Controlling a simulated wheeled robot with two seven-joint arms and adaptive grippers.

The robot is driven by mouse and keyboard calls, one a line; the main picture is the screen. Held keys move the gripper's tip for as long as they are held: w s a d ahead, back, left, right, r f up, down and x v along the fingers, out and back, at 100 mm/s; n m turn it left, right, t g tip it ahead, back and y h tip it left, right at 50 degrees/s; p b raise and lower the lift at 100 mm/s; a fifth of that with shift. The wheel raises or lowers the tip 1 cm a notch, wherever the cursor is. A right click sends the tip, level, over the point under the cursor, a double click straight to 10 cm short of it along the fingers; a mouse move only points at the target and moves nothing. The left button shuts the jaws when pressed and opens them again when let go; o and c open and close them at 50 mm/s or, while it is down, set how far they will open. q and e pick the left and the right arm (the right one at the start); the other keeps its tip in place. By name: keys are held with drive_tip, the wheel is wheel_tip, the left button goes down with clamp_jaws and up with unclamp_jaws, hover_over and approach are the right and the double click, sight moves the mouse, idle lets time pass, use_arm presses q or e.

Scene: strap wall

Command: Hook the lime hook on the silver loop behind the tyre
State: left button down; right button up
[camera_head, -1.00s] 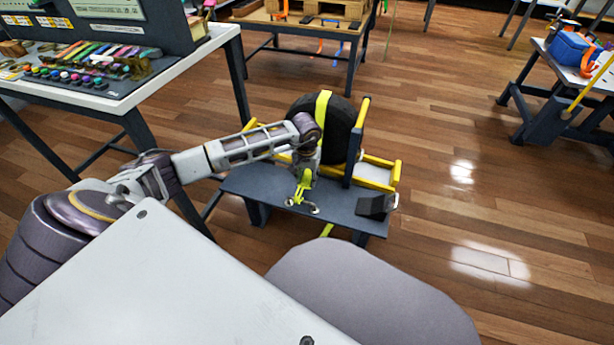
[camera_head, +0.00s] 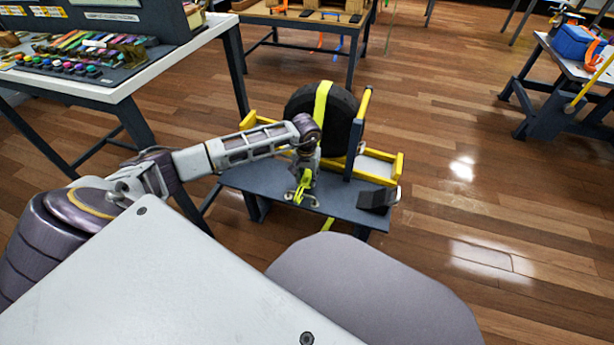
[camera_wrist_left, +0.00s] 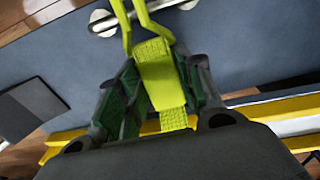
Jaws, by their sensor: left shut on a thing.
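The lime hook (camera_head: 304,186) hangs below my left gripper (camera_head: 308,170), which is shut on the lime strap (camera_wrist_left: 172,113) just above the hook. In the left wrist view the green-padded fingers flank the strap, and the two-pronged lime hook (camera_wrist_left: 134,12) reaches across the silver loop (camera_wrist_left: 103,25). The silver loop (camera_head: 311,202) is fixed on the dark bench. The hook overlaps it in both views; I cannot tell whether the hook has caught it. The tyre (camera_head: 340,112) stands upright beyond the gripper, with lime webbing over it. My right gripper is not in view.
Yellow rails (camera_head: 383,163) and a dark post surround the tyre. A dark wedge-shaped block (camera_head: 377,199) sits at the bench's right end. A table with coloured items (camera_head: 90,55) stands at the left.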

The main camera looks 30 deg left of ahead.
sight(309, 174)
use_arm(q)
drive_tip(key=shift+f, duration=0.4)
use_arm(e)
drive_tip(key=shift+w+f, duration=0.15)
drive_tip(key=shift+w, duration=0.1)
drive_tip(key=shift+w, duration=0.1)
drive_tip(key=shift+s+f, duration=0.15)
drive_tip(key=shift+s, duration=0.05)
use_arm(q)
drive_tip(key=shift+f+b, duration=0.15)
drive_tip(key=shift+b, duration=0.15)
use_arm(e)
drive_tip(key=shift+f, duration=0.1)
use_arm(q)
drive_tip(key=shift+f, duration=0.25)
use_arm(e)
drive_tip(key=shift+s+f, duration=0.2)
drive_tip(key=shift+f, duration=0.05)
use_arm(q)
drive_tip(key=shift+w+b, duration=0.15)
drive_tip(key=shift+b, duration=0.25)
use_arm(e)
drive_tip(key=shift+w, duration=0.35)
